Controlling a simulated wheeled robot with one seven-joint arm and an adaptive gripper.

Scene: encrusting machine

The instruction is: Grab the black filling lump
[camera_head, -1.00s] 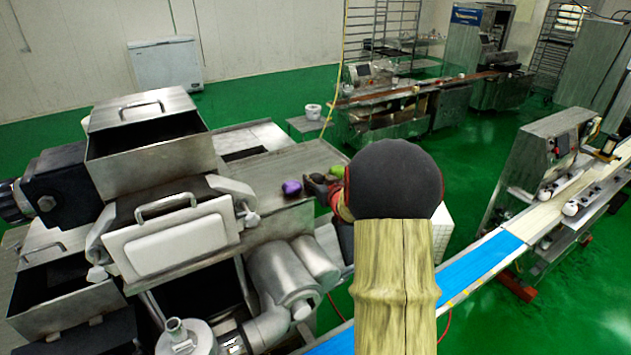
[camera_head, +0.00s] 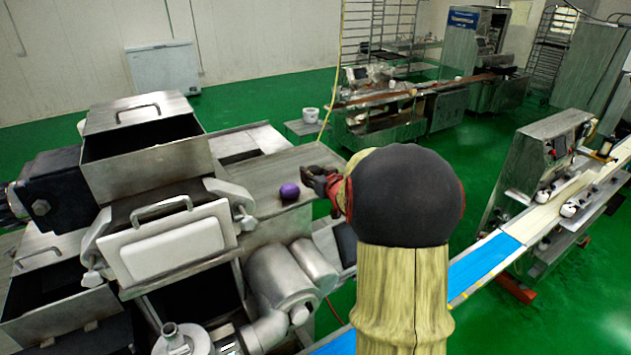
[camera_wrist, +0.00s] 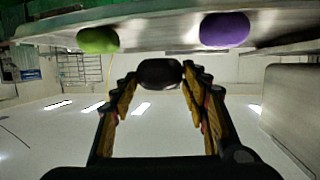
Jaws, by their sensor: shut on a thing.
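The black filling lump (camera_wrist: 160,73) is between my gripper's fingertips in the wrist view. My gripper (camera_wrist: 158,82) is shut on it, with one finger on each side. In the wrist view the metal table edge runs across the top, and the lump appears clear of it. In the head view my gripper (camera_head: 312,177) is over the metal table, just right of the purple lump, and the black lump is hard to tell from the dark fingers.
A purple lump (camera_head: 289,190) rests on the metal table (camera_head: 262,176); it also shows in the wrist view (camera_wrist: 225,29). A green lump (camera_wrist: 98,40) sits on the table too, hidden by my arm in the head view. The bulky machine (camera_head: 150,150) stands left.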

